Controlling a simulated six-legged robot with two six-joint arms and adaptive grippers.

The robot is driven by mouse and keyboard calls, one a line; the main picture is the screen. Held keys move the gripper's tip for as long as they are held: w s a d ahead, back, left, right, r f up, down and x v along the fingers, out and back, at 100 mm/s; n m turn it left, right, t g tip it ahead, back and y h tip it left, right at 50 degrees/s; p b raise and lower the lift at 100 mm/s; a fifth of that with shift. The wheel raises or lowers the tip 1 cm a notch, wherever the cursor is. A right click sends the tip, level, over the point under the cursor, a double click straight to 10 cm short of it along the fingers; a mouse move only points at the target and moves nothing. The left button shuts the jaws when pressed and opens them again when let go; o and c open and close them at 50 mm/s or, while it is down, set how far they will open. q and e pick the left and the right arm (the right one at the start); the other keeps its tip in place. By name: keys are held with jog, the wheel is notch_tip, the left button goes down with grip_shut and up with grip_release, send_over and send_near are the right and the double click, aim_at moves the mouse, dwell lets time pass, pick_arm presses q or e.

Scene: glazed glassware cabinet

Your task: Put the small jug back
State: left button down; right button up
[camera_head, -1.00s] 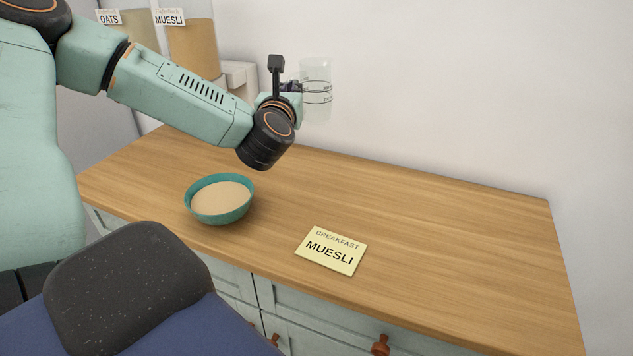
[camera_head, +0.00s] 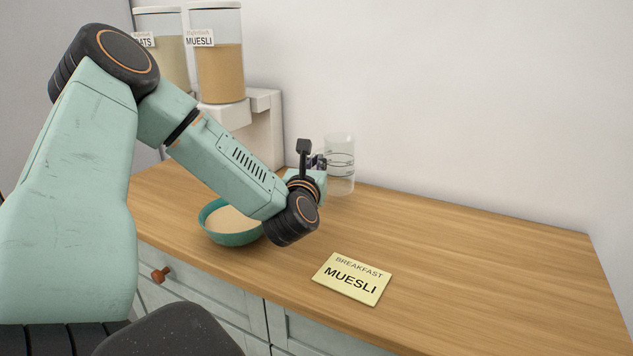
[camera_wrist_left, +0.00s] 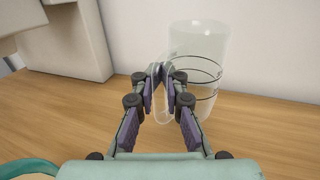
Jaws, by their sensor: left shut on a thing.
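The small jug (camera_head: 341,170) is a clear glass vessel with dark measuring lines, upright near the back of the wooden counter by the wall. My left gripper (camera_head: 320,162) is at its left side. In the left wrist view the fingertips (camera_wrist_left: 160,74) are closed together on the handle side of the jug (camera_wrist_left: 205,65), which looks empty. The jug's base is at or just above the counter; I cannot tell whether it touches. My right gripper is not in view.
A teal bowl (camera_head: 231,238) of pale contents is partly behind my left arm. A yellow muesli card (camera_head: 352,279) lies on the counter (camera_head: 480,250). Muesli (camera_head: 220,75) and oats (camera_head: 172,65) dispensers stand at the back left. The counter's right side is clear.

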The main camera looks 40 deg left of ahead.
pick_arm(q)
notch_tip(320, 180, down, 3)
jog(key=shift+r+b, duration=0.1)
jog(key=shift+b, duration=0.25)
jog(key=shift+w+f, duration=0.1)
jog(key=shift+f, duration=0.2)
jog(key=shift+s, duration=0.2)
jog(key=c, duration=1.4)
grip_release()
jog(key=shift+w+f, duration=0.1)
